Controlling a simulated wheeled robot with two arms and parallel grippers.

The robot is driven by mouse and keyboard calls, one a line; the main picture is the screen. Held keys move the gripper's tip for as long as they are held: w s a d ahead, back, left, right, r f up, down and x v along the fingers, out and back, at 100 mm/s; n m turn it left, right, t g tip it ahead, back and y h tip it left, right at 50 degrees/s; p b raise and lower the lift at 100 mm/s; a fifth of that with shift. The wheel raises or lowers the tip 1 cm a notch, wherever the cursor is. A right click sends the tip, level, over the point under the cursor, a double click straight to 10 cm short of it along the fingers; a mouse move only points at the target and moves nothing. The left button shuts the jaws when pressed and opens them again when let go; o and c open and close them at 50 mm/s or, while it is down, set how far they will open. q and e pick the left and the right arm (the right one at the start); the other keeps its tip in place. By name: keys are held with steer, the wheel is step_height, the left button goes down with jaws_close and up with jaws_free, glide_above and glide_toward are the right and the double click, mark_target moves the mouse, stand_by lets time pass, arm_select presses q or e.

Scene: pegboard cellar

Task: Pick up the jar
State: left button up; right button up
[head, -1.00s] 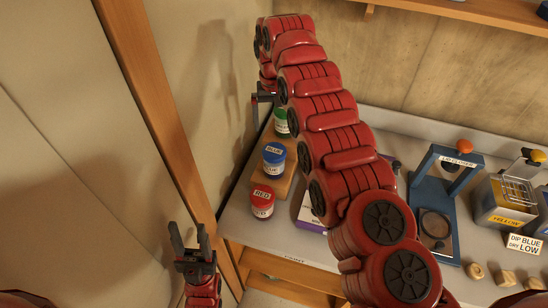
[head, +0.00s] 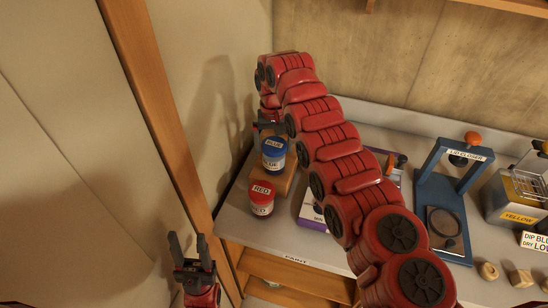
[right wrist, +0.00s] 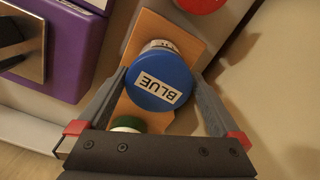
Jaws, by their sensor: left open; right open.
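A jar with a blue lid marked BLUE (head: 273,154) stands upright on a wooden block at the left end of the bench. In the right wrist view its blue lid (right wrist: 160,80) lies between the fingers of my right gripper (right wrist: 160,76), which is open, one finger on each side. I cannot tell whether either finger touches it. A jar with a red lid marked RED (head: 261,198) stands in front of the block. A green lid (right wrist: 128,123) shows partly under my right gripper. My left gripper (head: 188,240) is open and empty, low at the left.
The wooden block (right wrist: 149,28) carries the blue jar. A purple box (head: 312,212) stands to the right, then a blue lid closer frame (head: 426,190) and a yellow-labelled tank (head: 517,216). The wall is close on the left. The bench front edge carries a PAINT label (head: 296,260).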

steer(key=shift+f, duration=0.15)
steer(key=f+p, duration=0.2)
steer(key=shift+s+d+p, duration=0.1)
steer(key=shift+s+p, duration=0.1)
steer(key=shift+p, duration=0.15)
step_height(320, 180, down, 3)
steer(key=shift+r, duration=0.1)
steer(key=shift+w+f, duration=0.15)
steer(key=shift+f, duration=0.05)
steer(key=c, duration=1.5)
steer(key=shift+r, duration=0.15)
